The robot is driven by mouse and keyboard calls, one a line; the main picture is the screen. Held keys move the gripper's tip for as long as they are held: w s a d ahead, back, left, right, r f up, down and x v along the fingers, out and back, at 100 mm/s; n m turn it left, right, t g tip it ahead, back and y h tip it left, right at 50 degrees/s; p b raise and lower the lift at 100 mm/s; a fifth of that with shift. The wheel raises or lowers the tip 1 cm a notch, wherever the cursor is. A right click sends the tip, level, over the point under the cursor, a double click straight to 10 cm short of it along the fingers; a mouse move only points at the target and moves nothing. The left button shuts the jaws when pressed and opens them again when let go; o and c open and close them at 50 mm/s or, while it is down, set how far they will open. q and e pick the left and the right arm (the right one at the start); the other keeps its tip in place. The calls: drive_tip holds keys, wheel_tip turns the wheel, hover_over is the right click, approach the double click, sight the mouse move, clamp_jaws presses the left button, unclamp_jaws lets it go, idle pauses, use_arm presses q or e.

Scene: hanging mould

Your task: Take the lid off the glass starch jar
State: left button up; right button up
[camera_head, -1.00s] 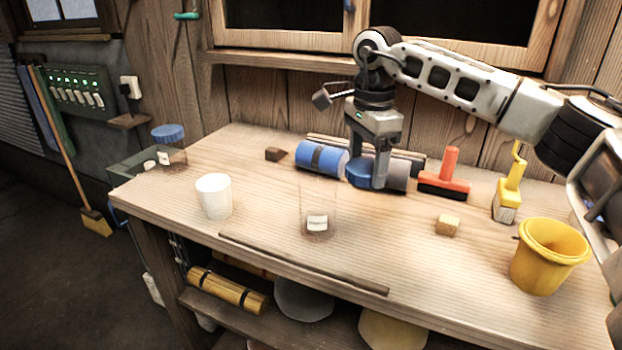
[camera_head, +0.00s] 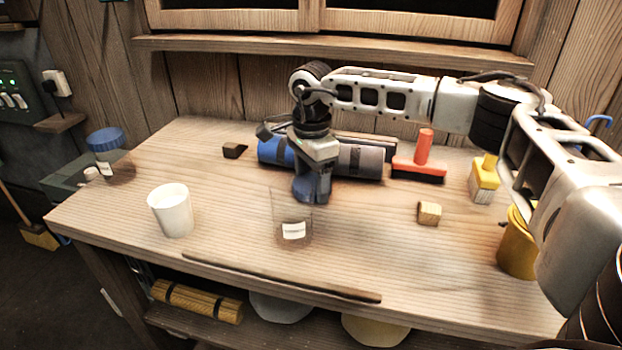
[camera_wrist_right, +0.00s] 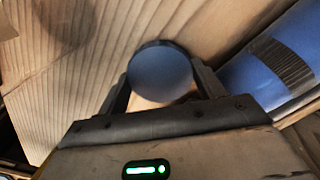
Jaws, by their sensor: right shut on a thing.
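A clear glass jar with a white label (camera_head: 293,231) stands upright on the bench, with no lid on its top; the lettering is too small to read. My right gripper (camera_head: 311,190) points down just behind and right of this jar. The lid appears apart from the jar. Another glass jar (camera_head: 116,166), with a blue lid (camera_head: 105,139) on, stands at the left. My left gripper is not in view.
A blue and grey banded roll (camera_head: 358,161) lies behind my gripper. A white cup (camera_head: 171,211) stands left, a thin rod (camera_head: 280,278) lies in front. A small block (camera_head: 429,213), red-handled tool (camera_head: 422,160), yellow brush (camera_head: 485,180) and yellow bucket (camera_head: 517,250) are right.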

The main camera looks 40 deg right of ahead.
drive_tip(key=shift+f, duration=0.25)
drive_tip(key=shift+f, duration=0.1)
drive_tip(key=o, duration=0.8)
wheel_tip(320, 180, up, 12)
drive_tip(key=shift+b, duration=0.4)
